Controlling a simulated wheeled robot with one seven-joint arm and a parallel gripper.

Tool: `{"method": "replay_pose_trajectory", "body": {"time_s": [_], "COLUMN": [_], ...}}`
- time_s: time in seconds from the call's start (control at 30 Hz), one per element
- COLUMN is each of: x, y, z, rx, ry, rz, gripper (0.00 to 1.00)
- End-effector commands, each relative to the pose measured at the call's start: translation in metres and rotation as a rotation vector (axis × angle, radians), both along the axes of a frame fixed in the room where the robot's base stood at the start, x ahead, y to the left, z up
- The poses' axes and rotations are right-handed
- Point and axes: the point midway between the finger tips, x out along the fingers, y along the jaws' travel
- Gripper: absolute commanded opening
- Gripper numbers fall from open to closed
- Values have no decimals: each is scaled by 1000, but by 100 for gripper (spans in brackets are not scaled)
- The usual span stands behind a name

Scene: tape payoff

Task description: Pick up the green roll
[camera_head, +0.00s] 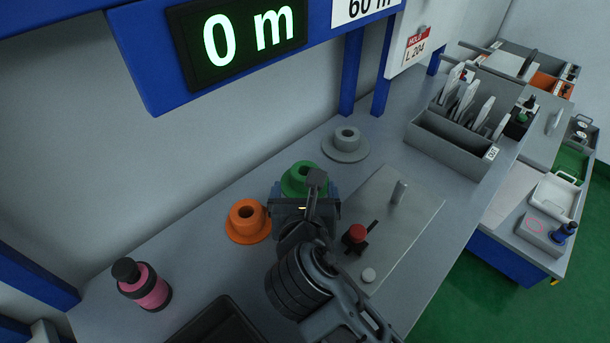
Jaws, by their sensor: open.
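The green roll (296,177) stands on the grey bench, with a raised hub on a wider base. My gripper (305,200) is in front of it in the picture and hides its lower front part. The jaws are open. I cannot tell from this view whether they touch the roll or how high they are above it. An orange roll (247,220) is just to the left of my gripper, and a grey roll (345,144) is farther back to the right.
A metal plate (410,225) with a peg and a red knob (356,234) lies right of my gripper. A pink bottle (146,287) stands at the left, near a black tray (217,322). A grey bin with cards (443,137) is at the back right. A display reading 0 m (240,38) hangs above.

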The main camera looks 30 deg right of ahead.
Motion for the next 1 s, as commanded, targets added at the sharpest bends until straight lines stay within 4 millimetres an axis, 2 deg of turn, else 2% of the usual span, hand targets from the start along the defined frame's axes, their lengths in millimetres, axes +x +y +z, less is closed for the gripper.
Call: {"method": "replay_pose_trajectory", "body": {"time_s": [0.43, 0.73, 0.77, 1.0], "x": [46, 50, 50, 50], "y": [-25, -27, -27, -27], "z": [-18, -20, -20, -20], "rx": [0, 2, 2, 3], "ry": [-1, -2, -2, -3], "rz": [-3, -1, -1, -2], "gripper": [93, 93, 92, 69]}}
